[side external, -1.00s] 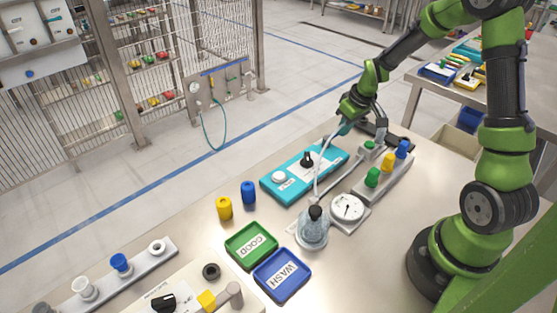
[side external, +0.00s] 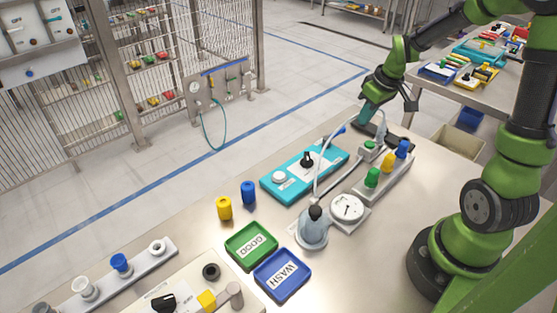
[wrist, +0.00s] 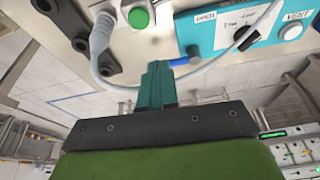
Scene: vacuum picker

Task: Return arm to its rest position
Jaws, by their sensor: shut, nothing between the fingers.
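My gripper (side external: 369,114) is over the far side of the bench, its teal fingers pointing down. In the wrist view the fingers (wrist: 157,70) are closed together with nothing between them. A blue-ended pick-up pen (side external: 338,131) lies near the far end of the teal control box (side external: 326,154), and its blue part (wrist: 180,61) shows beside my fingers in the wrist view. A clear hose (side external: 318,165) loops from near it toward the glass flask (side external: 313,229) with its black stopper.
A grey rack with green, yellow (side external: 388,162) and blue pegs stands near my gripper. A round gauge (side external: 347,208), green GOOD tray (side external: 230,245) and blue WASH tray (side external: 264,278) sit nearer. Yellow (side external: 224,208) and blue (side external: 248,193) cylinders stand left. Bench right of the gauge is clear.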

